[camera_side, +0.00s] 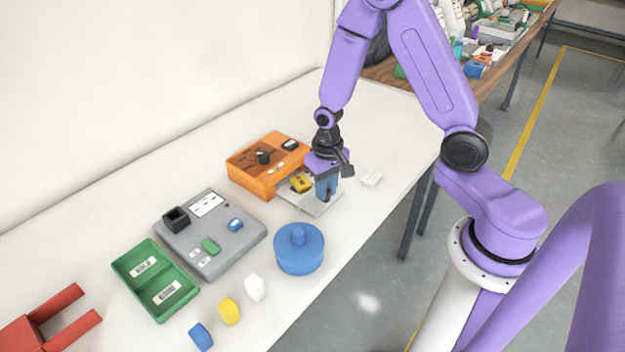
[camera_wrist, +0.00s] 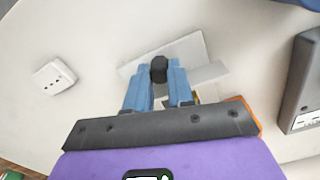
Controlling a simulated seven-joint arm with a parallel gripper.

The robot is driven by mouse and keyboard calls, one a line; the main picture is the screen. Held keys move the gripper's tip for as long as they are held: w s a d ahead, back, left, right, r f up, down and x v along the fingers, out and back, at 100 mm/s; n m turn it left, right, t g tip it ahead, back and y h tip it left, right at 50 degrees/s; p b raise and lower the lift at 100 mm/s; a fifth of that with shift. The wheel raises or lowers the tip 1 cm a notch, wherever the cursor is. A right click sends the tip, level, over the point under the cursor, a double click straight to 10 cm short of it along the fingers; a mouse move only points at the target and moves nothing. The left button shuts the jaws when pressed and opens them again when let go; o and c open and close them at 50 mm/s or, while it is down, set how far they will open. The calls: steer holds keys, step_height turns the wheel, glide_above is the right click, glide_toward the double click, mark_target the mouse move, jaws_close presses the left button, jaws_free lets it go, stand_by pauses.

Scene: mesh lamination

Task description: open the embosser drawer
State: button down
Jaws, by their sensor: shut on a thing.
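My gripper (camera_side: 327,194) points down over the drawer's outer end. In the wrist view the blue fingers of my gripper (camera_wrist: 160,75) are shut on a black knob (camera_wrist: 159,66) on the drawer plate (camera_wrist: 190,48). The knob is hidden by the fingers in the side view.
A small white box (camera_side: 371,178) lies right of the drawer. A blue round container (camera_side: 299,252) stands in front. A grey device (camera_side: 190,250) and a green tray (camera_side: 150,293) are to the left. Small white, yellow and blue pieces lie near the front edge.

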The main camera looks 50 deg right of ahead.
steer(key=shift+s, duration=1.25)
steer(key=c, duration=1)
jaws_free()
steer(key=shift+r, duration=0.1)
step_height(320, 180, up, 17)
steer(key=shift+r, duration=0.15)
